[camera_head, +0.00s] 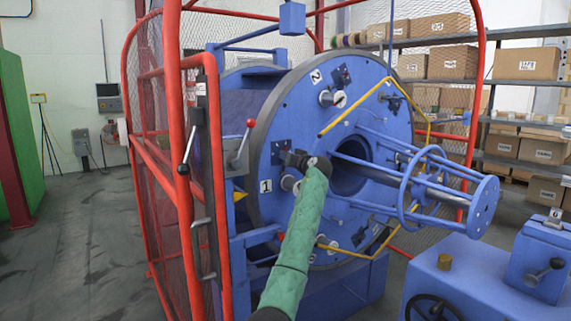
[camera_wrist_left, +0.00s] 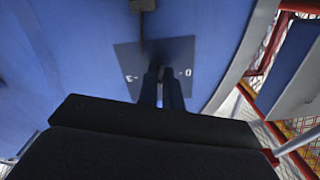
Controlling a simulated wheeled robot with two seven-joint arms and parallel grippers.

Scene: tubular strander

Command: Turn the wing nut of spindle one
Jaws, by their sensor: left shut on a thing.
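The round blue strander plate (camera_head: 300,115) carries a white label "1" (camera_head: 266,186) at its left side. Beside it is a small dark scale plate (camera_head: 281,150), which also fills the middle of the left wrist view (camera_wrist_left: 185,52) with white marks near its sides. My left gripper (camera_head: 290,158) reaches this plate. In the left wrist view its two fingers (camera_wrist_left: 161,88) are close together and point at the plate. They are shut on the wing nut of spindle one, which the fingers hide. My right gripper is in neither view.
A red tubular guard frame (camera_head: 178,130) with mesh stands left of the plate. A red-knobbed lever (camera_head: 243,140) is close to my left gripper. A yellow bent rod (camera_head: 357,105) and a blue spindle cage (camera_head: 425,185) stick out on the right.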

